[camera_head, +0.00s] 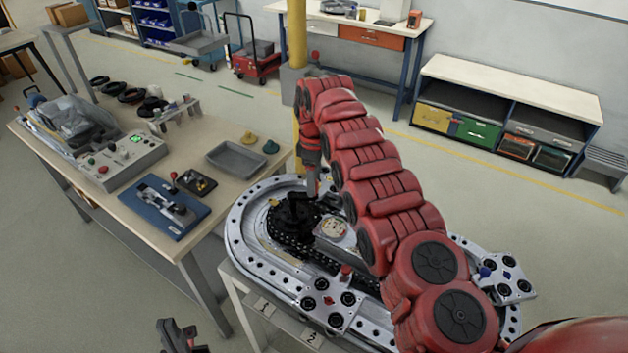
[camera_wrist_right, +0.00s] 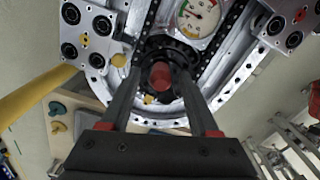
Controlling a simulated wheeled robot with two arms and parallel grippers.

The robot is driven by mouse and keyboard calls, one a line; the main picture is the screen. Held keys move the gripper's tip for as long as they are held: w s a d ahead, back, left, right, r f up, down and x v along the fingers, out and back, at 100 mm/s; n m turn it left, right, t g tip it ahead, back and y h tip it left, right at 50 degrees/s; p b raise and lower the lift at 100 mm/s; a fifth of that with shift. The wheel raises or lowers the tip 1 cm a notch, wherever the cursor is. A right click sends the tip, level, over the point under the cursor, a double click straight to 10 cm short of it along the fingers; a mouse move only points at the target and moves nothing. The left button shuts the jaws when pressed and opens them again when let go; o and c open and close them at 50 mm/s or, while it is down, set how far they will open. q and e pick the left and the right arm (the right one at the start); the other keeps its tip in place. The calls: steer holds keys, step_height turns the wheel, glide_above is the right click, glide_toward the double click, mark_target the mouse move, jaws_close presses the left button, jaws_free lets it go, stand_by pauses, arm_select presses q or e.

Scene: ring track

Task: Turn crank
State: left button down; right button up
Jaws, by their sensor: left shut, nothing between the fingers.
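The ring track (camera_head: 240,225) is a silver oval with a black chain inside it, on a stand beside the workbench. A black hub (camera_head: 292,218) sits at its left end. In the right wrist view a red knob (camera_wrist_right: 161,76) stands over this hub. My right gripper (camera_head: 316,190) points down at the hub. In the wrist view its fingers (camera_wrist_right: 161,82) are apart, one on each side of the knob, with visible gaps. The knob is hidden in the head view. My left gripper (camera_head: 181,338) is shut and empty at the bottom edge, away from the track.
A round gauge (camera_head: 332,229) lies inside the ring. Wheeled carriages (camera_head: 331,304) sit on the track's front and right side (camera_head: 506,281). A yellow post (camera_head: 297,40) stands behind. The workbench (camera_head: 140,208) at left holds a control box (camera_head: 123,160) and tray (camera_head: 235,159).

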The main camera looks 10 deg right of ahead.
step_height(320, 180, up, 3)
steer(key=shift+a+f, duration=0.1)
steer(key=shift+a, duration=0.05)
step_height(320, 180, up, 14)
steer(key=p, duration=1.4)
steer(key=shift+r+p, duration=0.25)
steer(key=shift+p, duration=0.15)
steer(key=shift+s+f, duration=0.1)
